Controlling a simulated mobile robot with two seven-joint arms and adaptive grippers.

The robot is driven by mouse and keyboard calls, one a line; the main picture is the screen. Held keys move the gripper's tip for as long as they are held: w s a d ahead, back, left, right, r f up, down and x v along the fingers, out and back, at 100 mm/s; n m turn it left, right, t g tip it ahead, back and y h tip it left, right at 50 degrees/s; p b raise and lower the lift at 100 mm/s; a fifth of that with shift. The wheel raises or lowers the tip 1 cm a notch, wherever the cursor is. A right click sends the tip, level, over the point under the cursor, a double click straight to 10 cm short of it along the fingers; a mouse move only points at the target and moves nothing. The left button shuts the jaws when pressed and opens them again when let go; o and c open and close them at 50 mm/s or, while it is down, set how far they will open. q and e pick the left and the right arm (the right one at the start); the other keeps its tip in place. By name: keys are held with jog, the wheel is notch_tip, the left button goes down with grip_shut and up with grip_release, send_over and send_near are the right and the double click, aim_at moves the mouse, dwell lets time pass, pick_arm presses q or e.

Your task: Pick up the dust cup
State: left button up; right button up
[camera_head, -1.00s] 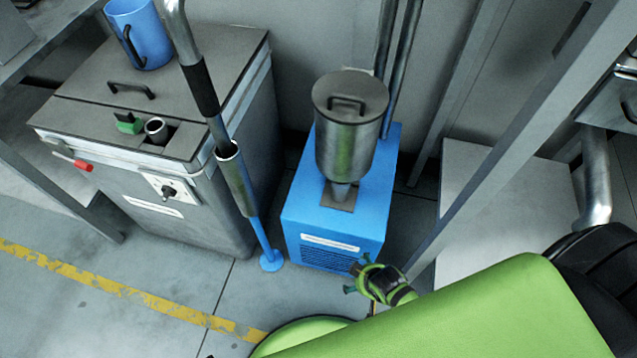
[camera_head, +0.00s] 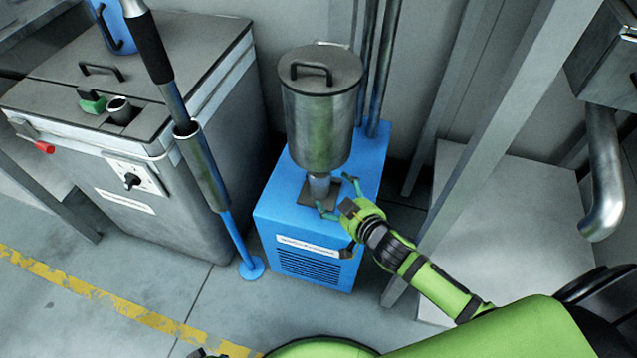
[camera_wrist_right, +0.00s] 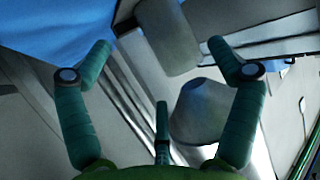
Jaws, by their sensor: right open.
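A small grey cup-like piece (camera_head: 319,186), which I take for the dust cup, sits under a lidded steel canister (camera_head: 320,115) and over a dark square plate on the blue box (camera_head: 262,212). My right gripper (camera_head: 337,196) is open just to its right and front, with its fingers spread near it. I cannot tell whether they touch it. In the right wrist view, a grey rounded piece (camera_wrist_right: 165,38) shows between the two spread upper fingers, and another grey piece (camera_wrist_right: 203,112) lies below it. I cannot tell which is the cup. My left gripper is out of view.
A grey cabinet (camera_head: 185,75) with a red knob stands on the left. A steel and blue pole (camera_head: 205,165) stands between it and the blue box. Dark pipes rise behind the canister. A slanted grey post (camera_head: 500,140) and a pale platform (camera_head: 480,215) are on the right.

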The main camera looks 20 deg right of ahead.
aim_at(329, 184)
jog(key=shift+x, duration=0.8)
jog(key=b+x, duration=0.1)
jog(key=x, duration=0.1)
jog(key=r+x, duration=0.1)
jog(key=x, duration=0.2)
jog(key=shift+w+f+b, duration=0.1)
jog(key=shift+w+b, duration=0.2)
jog(key=shift+b, duration=0.05)
jog(key=shift+w+f, duration=0.1)
jog(key=shift+w, duration=0.25)
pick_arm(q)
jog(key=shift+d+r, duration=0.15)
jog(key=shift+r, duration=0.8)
pick_arm(e)
jog(key=c, duration=1)
